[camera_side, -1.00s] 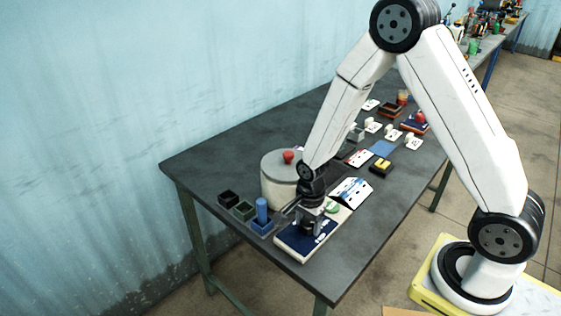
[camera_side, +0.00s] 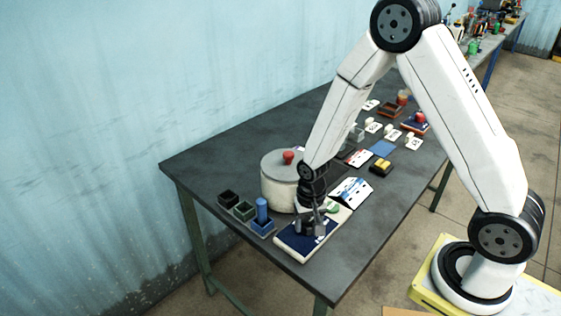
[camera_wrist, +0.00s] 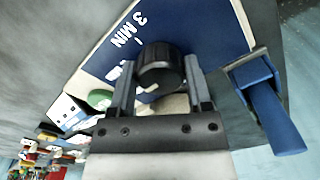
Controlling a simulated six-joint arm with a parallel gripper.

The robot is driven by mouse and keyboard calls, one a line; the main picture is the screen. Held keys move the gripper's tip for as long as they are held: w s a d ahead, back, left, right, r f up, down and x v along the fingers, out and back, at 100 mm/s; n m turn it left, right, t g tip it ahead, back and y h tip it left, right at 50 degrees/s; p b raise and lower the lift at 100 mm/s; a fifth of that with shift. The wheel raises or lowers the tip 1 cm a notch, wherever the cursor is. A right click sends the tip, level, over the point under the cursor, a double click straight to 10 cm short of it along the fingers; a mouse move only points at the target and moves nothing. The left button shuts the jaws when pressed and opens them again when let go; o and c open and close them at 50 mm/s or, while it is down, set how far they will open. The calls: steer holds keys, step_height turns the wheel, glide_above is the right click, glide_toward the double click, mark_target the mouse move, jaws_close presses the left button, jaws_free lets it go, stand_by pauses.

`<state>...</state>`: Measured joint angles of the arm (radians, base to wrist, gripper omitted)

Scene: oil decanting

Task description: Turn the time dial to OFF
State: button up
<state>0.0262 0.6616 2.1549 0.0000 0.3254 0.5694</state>
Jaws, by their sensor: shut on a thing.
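The time dial (camera_wrist: 160,68) is a black ribbed knob on a dark blue panel (camera_wrist: 205,30) with white lettering. "3 MIN" reads upside down and tilted beside it, and another label is partly hidden by the knob. A white pointer mark shows on the dial's lower edge in the wrist view. My gripper (camera_wrist: 160,78) is shut on the dial, one finger on each side. In the side view, my gripper (camera_side: 311,229) is low over the panel (camera_side: 294,247) near the table's front edge. I cannot read an OFF label.
A green button (camera_wrist: 99,98) sits on the same unit. A blue handle in a holder (camera_side: 262,211) stands close by to the left. A round drum with a red knob (camera_side: 288,157) is behind. Several cards and small parts lie further back.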

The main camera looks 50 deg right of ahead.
mark_target(309, 221)
steer(key=n, duration=0.4)
steer(key=shift+n, duration=0.3)
steer(key=n, duration=0.4)
steer(key=shift+d+n, duration=0.1)
steer(key=shift+n, duration=0.2)
steer(key=n, duration=0.4)
steer(key=shift+n, duration=2.5)
steer(key=o, duration=1.3)
steer(key=shift+r, duration=0.15)
steer(key=shift+r, duration=3.8)
